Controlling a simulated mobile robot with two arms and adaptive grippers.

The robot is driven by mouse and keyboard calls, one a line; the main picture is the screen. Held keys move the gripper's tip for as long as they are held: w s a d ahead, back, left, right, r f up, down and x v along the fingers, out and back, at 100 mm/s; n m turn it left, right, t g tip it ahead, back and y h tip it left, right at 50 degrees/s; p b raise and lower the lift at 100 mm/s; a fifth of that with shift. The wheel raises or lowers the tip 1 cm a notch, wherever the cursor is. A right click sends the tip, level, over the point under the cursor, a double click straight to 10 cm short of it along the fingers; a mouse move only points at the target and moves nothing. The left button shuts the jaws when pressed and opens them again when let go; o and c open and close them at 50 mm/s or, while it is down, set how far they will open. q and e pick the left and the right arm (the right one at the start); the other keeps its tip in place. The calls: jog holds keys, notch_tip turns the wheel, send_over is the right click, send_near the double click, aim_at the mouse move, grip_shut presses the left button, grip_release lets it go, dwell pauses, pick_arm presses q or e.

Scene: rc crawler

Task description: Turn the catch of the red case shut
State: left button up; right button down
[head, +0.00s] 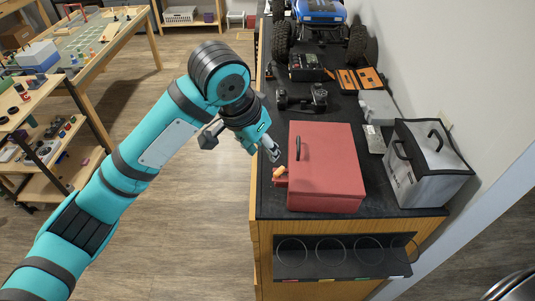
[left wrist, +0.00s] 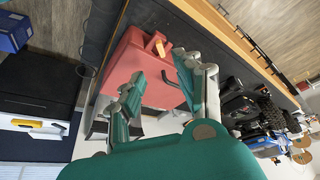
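My left gripper (head: 271,152) is just above and beside the catch. Its two fingers (left wrist: 160,68) are apart, with nothing held between them; whether either one touches the catch I cannot tell. My right gripper is not in view.
A grey case (head: 425,165) stands right of the red case. Behind are a blue crawler (head: 320,12), a black-and-red box (head: 305,66), an orange tool tray (head: 360,80) and a dark part (head: 302,98).

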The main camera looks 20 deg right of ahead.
pick_arm(q)
jog(key=shift+r, duration=0.25)
jog(key=shift+a, duration=0.1)
jog(key=shift+c, duration=0.2)
